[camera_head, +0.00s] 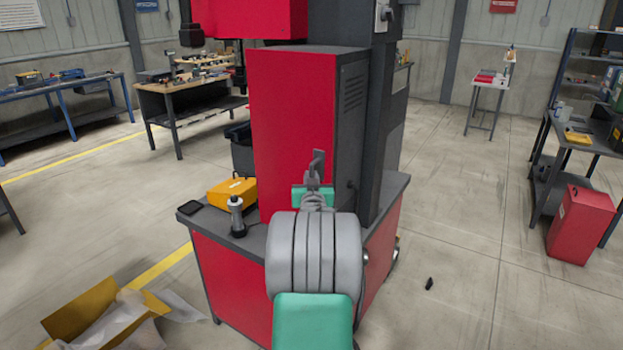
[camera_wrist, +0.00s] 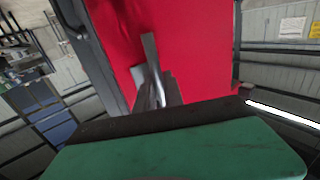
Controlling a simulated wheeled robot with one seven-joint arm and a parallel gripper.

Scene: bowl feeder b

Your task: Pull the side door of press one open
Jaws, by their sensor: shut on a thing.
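Press one (camera_head: 345,120) stands in the middle of the head view, with a red panel and a dark grey vented side. The red panel, seemingly the side door (camera_head: 290,110), looks flush with the housing. It fills the middle of the wrist view (camera_wrist: 195,45). My gripper (camera_head: 318,160) is at the lower right edge of this panel. In the wrist view my gripper (camera_wrist: 150,70) is shut in front of the red face, on what seems to be the door's handle. A small light grey piece (camera_wrist: 136,76) shows beside the fingers. My arm and fingers hide most of the grip.
The press base's grey top (camera_head: 255,238) bears a yellow box (camera_head: 232,191), a dark cylindrical tool (camera_head: 237,217) and a flat black item (camera_head: 190,207). An open carton (camera_head: 85,308) lies on the floor at left. The floor to the right is mostly clear, with a small black object (camera_head: 429,284).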

